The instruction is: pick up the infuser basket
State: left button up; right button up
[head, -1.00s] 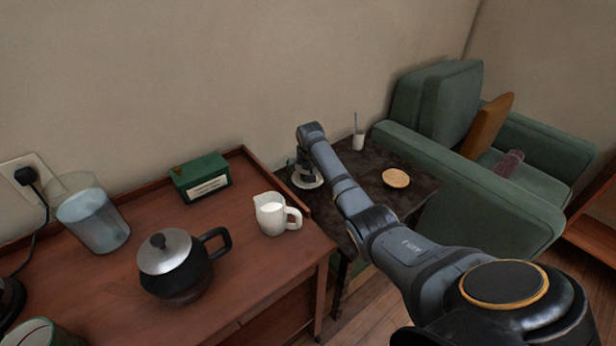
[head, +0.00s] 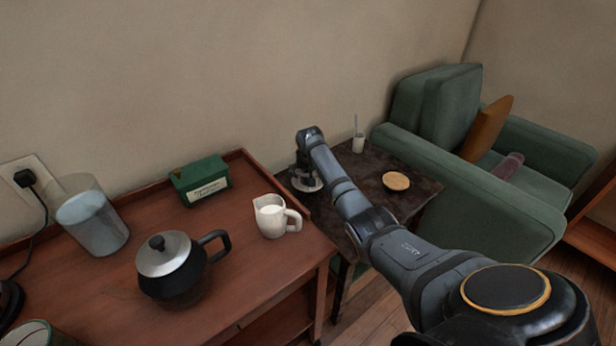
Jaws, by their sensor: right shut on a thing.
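My right gripper (head: 305,175) points down over a pale saucer (head: 314,188) on the dark side table at the back. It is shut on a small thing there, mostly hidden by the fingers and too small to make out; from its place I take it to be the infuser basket. I cannot tell whether it touches the saucer. My left gripper is not in view.
A white milk jug (head: 271,217), a dark kettle with a steel lid (head: 172,270), a green box (head: 202,181) and a clear water container (head: 92,222) stand on the brown table. A round tan disc (head: 396,181) and a small white cup (head: 358,144) are on the side table.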

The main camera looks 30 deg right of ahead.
jog(key=shift+c, duration=0.2)
jog(key=shift+r, duration=0.4)
jog(key=r+p, duration=0.1)
jog(key=r, duration=0.2)
jog(key=shift+s+r+p, duration=0.15)
jog(key=shift+s+p, duration=0.05)
jog(key=shift+p, duration=0.2)
jog(key=s+r+p, duration=0.1)
jog(key=r, duration=0.1)
jog(key=s+a+r+p, duration=0.1)
jog(key=s+r, duration=0.1)
jog(key=shift+s+a+r, duration=0.1)
jog(key=shift+a, duration=0.1)
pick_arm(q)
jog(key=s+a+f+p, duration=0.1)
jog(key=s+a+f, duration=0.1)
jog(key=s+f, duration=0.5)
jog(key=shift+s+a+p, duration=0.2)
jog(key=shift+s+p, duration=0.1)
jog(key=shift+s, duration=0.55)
pick_arm(e)
jog(key=s+a+r, duration=0.4)
jog(key=s, duration=0.5)
jog(key=shift+s+r, duration=0.15)
jog(key=shift+r, duration=0.15)
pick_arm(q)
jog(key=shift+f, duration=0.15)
